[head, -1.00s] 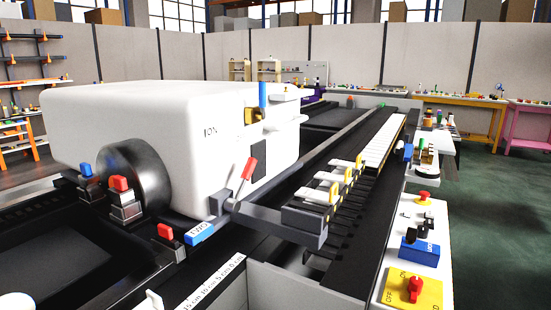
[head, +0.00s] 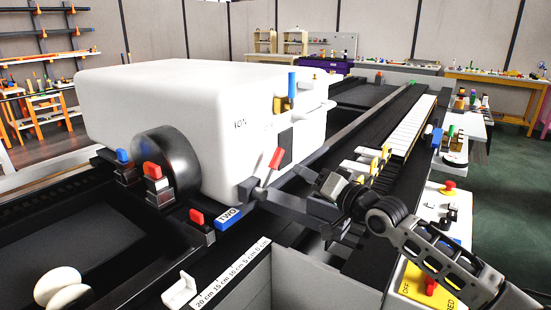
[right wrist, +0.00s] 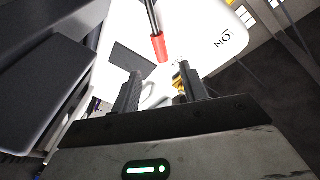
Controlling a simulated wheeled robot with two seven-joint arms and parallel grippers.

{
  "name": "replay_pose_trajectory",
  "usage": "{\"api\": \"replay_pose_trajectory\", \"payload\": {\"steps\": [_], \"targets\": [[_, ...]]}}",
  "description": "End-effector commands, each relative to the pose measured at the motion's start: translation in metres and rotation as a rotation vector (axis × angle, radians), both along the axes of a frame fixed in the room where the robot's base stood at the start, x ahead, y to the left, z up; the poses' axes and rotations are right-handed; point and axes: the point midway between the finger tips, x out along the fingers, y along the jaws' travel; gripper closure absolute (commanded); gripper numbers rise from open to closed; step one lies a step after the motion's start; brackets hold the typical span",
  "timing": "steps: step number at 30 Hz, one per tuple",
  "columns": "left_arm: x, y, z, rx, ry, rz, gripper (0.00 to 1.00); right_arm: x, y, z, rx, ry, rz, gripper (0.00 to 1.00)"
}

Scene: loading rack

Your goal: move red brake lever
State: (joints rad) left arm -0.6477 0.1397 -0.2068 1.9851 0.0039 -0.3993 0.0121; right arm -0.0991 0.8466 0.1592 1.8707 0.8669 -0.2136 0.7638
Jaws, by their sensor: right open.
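The brake lever's red handle (head: 276,158) stands tilted on a dark bracket in front of the white machine housing (head: 180,105). In the right wrist view the red grip (right wrist: 160,47) hangs on a metal rod, just beyond the fingertips. My right gripper (head: 318,182) reaches in from the lower right and is a little to the right of the lever and lower in the picture. In the right wrist view its two dark fingers (right wrist: 161,82) are apart with nothing between them. The gripper and the red grip appear apart. My left gripper is not in view.
A dark bar with yellow and white tabs (head: 372,168) lies close behind my right gripper. Other red knobs (head: 197,216) (head: 152,170) and a blue knob (head: 122,156) stand left of the lever. A yellow panel (head: 415,288) is partly behind my right arm.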

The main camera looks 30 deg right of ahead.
Motion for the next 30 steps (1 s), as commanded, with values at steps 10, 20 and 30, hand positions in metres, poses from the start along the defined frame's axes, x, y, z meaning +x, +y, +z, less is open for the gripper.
{"api": "replay_pose_trajectory", "payload": {"steps": [10,20,30], "targets": [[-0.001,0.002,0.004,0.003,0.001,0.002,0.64,0.062,0.008,0.002,-0.001,-0.001,-0.001,0.56],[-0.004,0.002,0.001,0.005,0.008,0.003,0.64,0.108,0.014,0.000,-0.002,0.000,0.001,0.56],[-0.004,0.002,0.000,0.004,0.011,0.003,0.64,0.119,0.016,-0.001,-0.004,0.002,0.001,0.56]]}}
